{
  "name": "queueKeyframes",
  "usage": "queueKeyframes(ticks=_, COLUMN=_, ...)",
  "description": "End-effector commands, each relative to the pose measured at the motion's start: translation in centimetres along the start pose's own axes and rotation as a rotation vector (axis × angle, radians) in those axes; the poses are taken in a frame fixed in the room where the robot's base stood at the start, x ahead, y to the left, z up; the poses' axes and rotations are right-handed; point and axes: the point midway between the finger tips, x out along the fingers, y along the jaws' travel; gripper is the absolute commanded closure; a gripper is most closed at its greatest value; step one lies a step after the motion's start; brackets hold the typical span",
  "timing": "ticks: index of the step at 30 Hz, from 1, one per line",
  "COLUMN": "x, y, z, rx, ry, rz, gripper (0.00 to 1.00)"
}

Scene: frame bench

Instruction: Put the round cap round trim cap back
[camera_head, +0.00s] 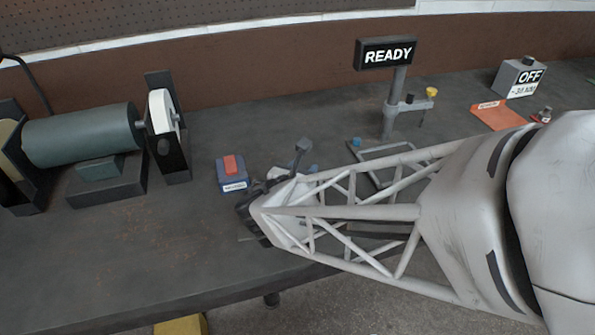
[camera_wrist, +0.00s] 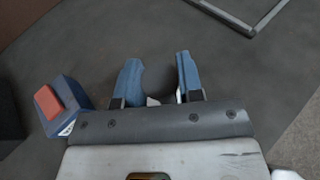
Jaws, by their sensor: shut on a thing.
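In the wrist view, my gripper (camera_wrist: 159,80) has two blue fingertips standing apart with a dark, rounded piece (camera_wrist: 158,82) between them. I take this piece to be the round trim cap; its dark colour blends with the bench, and its full outline is unclear. A small pale part shows at its near side. In the head view, my gripper (camera_head: 264,203) is low over the front of the bench, and its fingertips and the held piece are largely hidden by my arm.
A blue box with a red top (camera_head: 232,173) stands just left of my gripper. A grey cylinder machine (camera_head: 82,135) is farther left. The READY sign (camera_head: 386,53) and its stand are behind right. An OFF box (camera_head: 519,77) and orange mat (camera_head: 497,116) lie far right. The front-left bench is clear.

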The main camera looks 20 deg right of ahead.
Motion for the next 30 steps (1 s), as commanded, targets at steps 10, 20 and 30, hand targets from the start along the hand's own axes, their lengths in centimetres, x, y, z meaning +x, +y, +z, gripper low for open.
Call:
queueKeyframes(ticks=10, x=0.7, y=0.0, z=-2.3, rx=-0.001, ry=0.001, rz=-0.001, gripper=1.0)
queueKeyframes(ticks=20, x=1.0, y=0.0, z=-3.3, rx=0.001, ry=-0.001, rz=0.0, gripper=1.0)
queueKeyframes(ticks=30, x=1.1, y=0.0, z=-3.7, rx=0.0, ry=0.0, rz=0.0, gripper=0.59)
